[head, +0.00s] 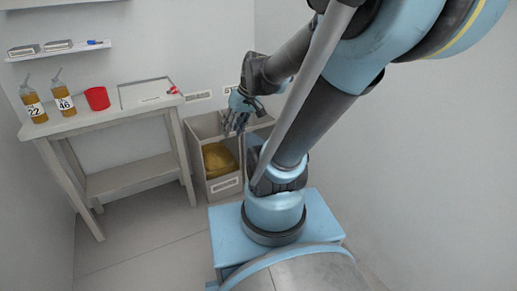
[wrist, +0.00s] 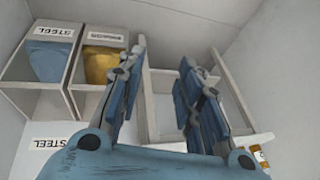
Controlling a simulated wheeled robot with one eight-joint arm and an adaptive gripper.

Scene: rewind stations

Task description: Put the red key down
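A small red item (head: 172,90), which looks like the red key, lies at the right end of the wooden table (head: 125,117), beside a pale flat tray or board (head: 145,93). It is too small to make out its shape. My gripper (head: 234,128) is to the right of the table, above the bins. In the wrist view my gripper (wrist: 162,54) has its two fingers spread wide apart, with nothing seen between them. I cannot make out the red item in the wrist view.
A wall shelf (head: 60,52) holds small boxes and a blue item (head: 95,42). Labelled bins (wrist: 75,68) hold bluish and yellow contents. The floor before the table is clear.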

